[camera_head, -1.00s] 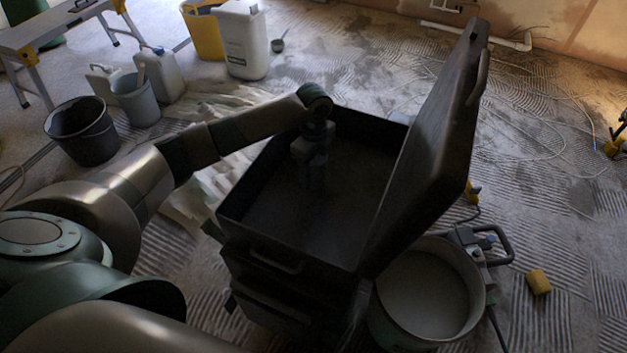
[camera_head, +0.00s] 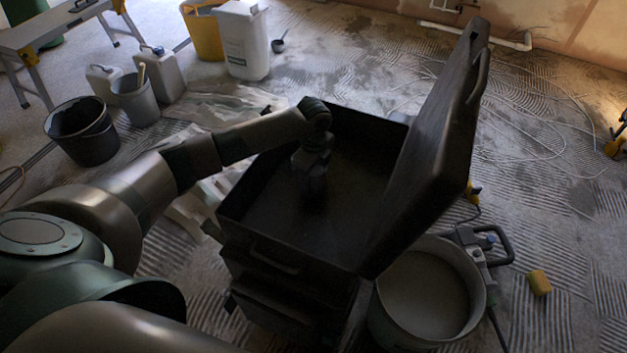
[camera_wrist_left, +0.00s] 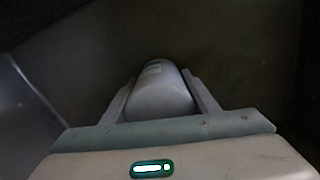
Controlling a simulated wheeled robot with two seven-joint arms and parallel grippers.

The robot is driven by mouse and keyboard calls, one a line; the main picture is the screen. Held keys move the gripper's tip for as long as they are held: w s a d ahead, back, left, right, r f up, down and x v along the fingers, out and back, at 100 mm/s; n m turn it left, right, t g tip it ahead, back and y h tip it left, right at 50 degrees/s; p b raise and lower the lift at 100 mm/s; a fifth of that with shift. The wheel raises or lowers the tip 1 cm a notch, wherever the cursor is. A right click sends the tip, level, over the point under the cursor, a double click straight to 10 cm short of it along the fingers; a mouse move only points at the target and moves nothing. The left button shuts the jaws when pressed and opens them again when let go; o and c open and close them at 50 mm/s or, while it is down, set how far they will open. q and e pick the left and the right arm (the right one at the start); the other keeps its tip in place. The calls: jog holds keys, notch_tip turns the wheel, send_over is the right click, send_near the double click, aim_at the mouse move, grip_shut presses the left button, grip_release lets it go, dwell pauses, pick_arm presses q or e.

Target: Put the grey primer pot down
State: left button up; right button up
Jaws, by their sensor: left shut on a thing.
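The grey primer pot (camera_wrist_left: 160,92) shows in the left wrist view as a pale grey rounded body with a small label, between my two fingers. My left gripper (camera_wrist_left: 158,82) is shut on it. In the head view my left gripper (camera_head: 314,183) reaches down inside the open black tool box (camera_head: 240,180), toward its back left part. The pot is too dark to make out there, and I cannot tell whether it touches the box floor. My right gripper is not in view.
The box's raised lid (camera_head: 435,140) stands on its right side. A large round tub (camera_head: 480,300) stands right of the box, with a yellow sponge (camera_head: 539,282) beyond.

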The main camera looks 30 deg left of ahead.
pick_arm(q)
jog(key=shift+f, duration=0.1)
jog(key=o, duration=1.4)
jog(key=shift+r, duration=0.4)
notch_tip(320, 180, up, 10)
jog(key=shift+r+p, duration=0.1)
jog(key=shift+p, duration=0.3)
jog(key=shift+r, duration=0.65)
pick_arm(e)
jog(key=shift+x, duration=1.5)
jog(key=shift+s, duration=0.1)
